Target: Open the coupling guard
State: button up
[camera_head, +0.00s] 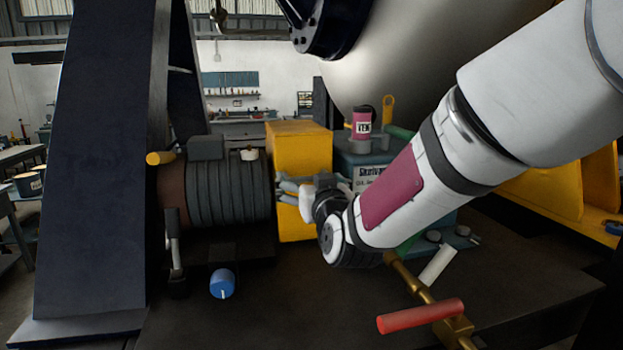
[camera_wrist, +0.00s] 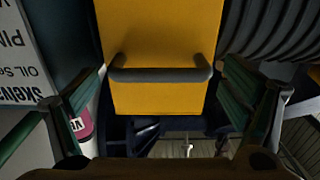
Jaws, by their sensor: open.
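The coupling guard (camera_head: 299,148) is a yellow box between the ribbed dark motor and the grey-blue pump unit. In the wrist view the guard (camera_wrist: 160,30) fills the top middle, with a dark grey bar handle (camera_wrist: 160,75) across its face. The guard looks shut over the coupling, which is hidden. My gripper (camera_head: 288,190) is in front of the guard's face. In the wrist view my gripper (camera_wrist: 165,95) is open, one finger on each side of the handle, with nothing held. I cannot tell whether either finger touches the handle.
The ribbed motor (camera_head: 228,188) stands left of the guard. A pink tin (camera_head: 362,124) sits on the pump unit at right. A brass pipe with a red handle (camera_head: 420,316) crosses the front right. A blue knob (camera_head: 222,283) is at front. A dark column (camera_head: 100,170) rises at left.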

jog(key=shift+w+a, duration=0.2)
jog(key=shift+w, duration=0.5)
